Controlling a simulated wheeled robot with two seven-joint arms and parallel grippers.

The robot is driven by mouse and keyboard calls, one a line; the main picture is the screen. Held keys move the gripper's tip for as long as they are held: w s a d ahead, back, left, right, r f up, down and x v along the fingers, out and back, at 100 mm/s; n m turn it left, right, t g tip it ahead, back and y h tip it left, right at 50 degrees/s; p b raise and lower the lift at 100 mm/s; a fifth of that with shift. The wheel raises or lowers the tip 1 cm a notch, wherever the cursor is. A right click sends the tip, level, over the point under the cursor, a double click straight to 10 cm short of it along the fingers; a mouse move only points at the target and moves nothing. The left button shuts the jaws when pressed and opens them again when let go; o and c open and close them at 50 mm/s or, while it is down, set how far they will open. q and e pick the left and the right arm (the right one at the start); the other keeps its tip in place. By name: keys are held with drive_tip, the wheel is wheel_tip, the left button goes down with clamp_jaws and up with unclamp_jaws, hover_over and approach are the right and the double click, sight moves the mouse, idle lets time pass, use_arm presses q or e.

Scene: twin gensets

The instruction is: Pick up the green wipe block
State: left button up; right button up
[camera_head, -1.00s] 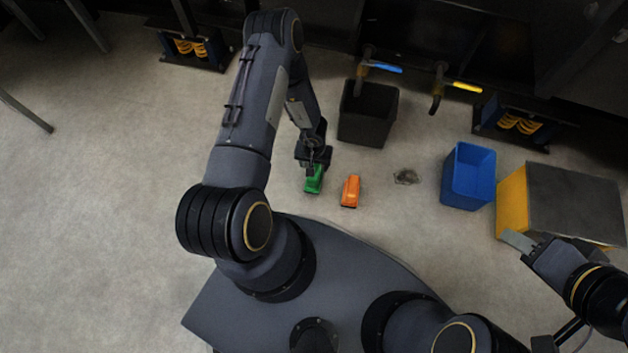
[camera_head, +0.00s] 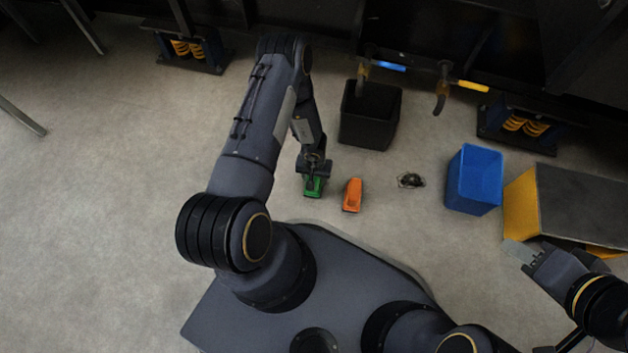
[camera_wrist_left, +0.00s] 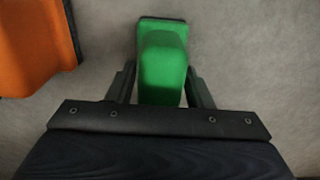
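The green wipe block (camera_head: 313,188) lies on the floor in front of my base, partly hidden under my left gripper (camera_head: 314,176) in the head view. In the left wrist view the green block (camera_wrist_left: 162,65) has a dark base edge and sits between the two fingers of my left gripper (camera_wrist_left: 161,68). One finger is on each side, with narrow gaps at the block's sides, so the gripper looks open around it. My right gripper (camera_head: 519,251) is at the right, away from the block, with nothing visible in it; its finger opening is unclear.
An orange block (camera_head: 353,195) lies just right of the green one and also shows in the left wrist view (camera_wrist_left: 35,45). A black bin (camera_head: 369,115), a blue bin (camera_head: 474,180), a small dark object (camera_head: 411,181) and a yellow-sided box (camera_head: 521,207) stand beyond. Floor at left is clear.

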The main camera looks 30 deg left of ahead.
use_arm(q)
drive_tip(key=c, duration=0.7)
drive_tip(key=shift+r+p, duration=0.3)
drive_tip(key=shift+r, duration=0.25)
wheel_tip(320, 180, up, 3)
drive_tip(key=shift+f+p, duration=0.15)
drive_tip(key=shift+p, duration=0.6)
drive_tip(key=s+d+r+p, duration=0.1)
drive_tip(key=s+d+r, duration=0.1)
drive_tip(key=d+r, duration=0.1)
drive_tip(key=s+d+r+p, duration=0.1)
drive_tip(key=s+d+r, duration=0.1)
drive_tip(key=d, duration=0.3)
drive_tip(key=s+d+r+p, duration=0.2)
drive_tip(key=s+d+r, duration=0.1)
drive_tip(key=d+r, duration=0.1)
drive_tip(key=shift+r, duration=0.1)
